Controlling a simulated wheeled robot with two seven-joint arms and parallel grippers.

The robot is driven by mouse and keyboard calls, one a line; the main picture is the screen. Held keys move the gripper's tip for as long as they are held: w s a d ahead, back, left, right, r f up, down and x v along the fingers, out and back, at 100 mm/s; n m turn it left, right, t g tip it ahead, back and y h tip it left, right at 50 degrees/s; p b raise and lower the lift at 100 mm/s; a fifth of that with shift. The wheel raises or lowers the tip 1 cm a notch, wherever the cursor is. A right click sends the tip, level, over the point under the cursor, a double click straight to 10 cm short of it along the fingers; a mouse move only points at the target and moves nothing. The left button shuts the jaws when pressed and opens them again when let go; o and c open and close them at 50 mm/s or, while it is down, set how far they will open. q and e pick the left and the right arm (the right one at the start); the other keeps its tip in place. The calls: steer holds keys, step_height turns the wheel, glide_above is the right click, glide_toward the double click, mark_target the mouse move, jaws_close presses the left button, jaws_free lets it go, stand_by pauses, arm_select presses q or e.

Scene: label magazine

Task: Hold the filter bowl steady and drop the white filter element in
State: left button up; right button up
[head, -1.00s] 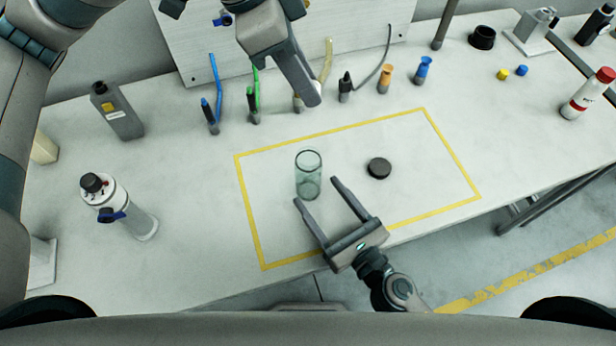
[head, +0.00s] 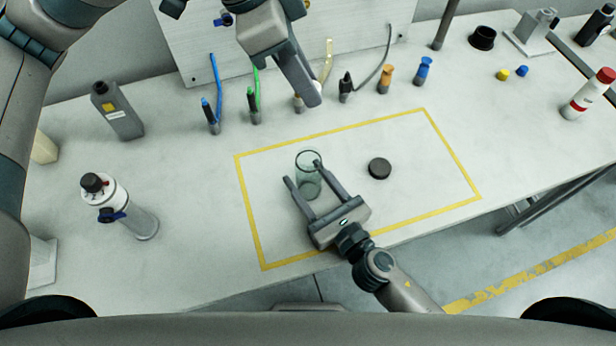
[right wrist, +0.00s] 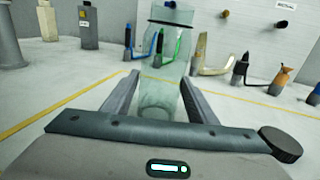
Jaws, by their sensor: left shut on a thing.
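The clear filter bowl (head: 308,186) stands upright inside the yellow outline on the bench. In the right wrist view the bowl (right wrist: 163,85) rises between the fingers. My right gripper (head: 303,172) is open, one finger on each side of the bowl; I see no firm contact. My left gripper (head: 312,98) comes in from the top of the head view and is shut, with its fingers pointing down, behind the bowl in the picture.
A black round cap (head: 379,168) lies right of the bowl. A clear unit with a white head (head: 120,205) and a grey bottle (head: 118,112) stand at the left. Several coloured hose ends line the back.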

steer(key=c, duration=0.7)
arm_select(q)
step_height(320, 180, down, 13)
stand_by(1.5)
steer(key=o, duration=1.1)
steer(key=shift+r, duration=0.1)
steer(key=v, duration=1.1)
steer(key=shift+a+r, duration=0.25)
steer(key=shift+r, duration=0.1)
